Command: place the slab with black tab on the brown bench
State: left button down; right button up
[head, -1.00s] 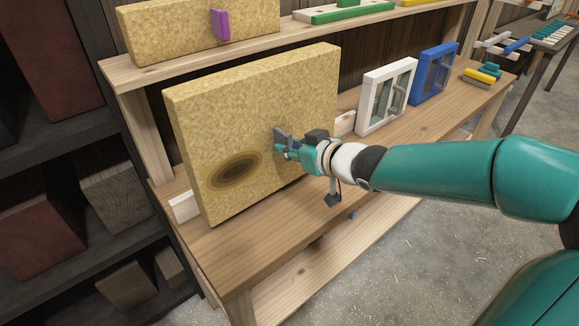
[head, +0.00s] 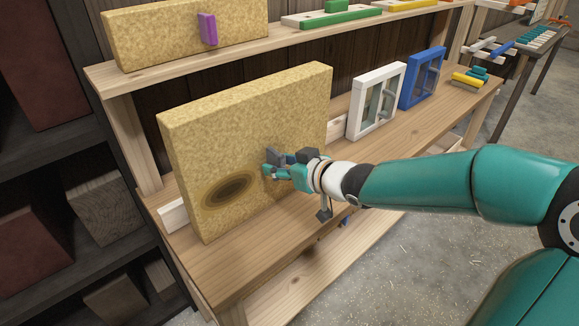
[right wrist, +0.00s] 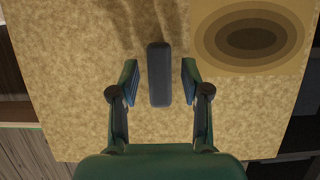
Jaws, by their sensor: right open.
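The slab with black tab (head: 235,120) is a large speckled yellow board with a dark ringed oval low on its left part. It stands on edge, leaning slightly, on the brown bench (head: 262,255). Its black tab (right wrist: 159,74) sticks out from the face in the right wrist view. My right gripper (head: 271,164) is at the slab's face. In the right wrist view my right gripper (right wrist: 158,82) is open, one finger on each side of the tab, with a gap on both sides. My left gripper is out of view.
A white framed pane (head: 377,102) and a blue one (head: 423,78) stand to the right on the bench. An upper shelf (head: 165,62) carries a similar slab with a purple tab (head: 207,29). A dark rack of blocks stands at left.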

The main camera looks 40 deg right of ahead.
jog(key=p+v, duration=0.5)
jog(key=v, duration=0.7)
jog(key=shift+w, duration=0.1)
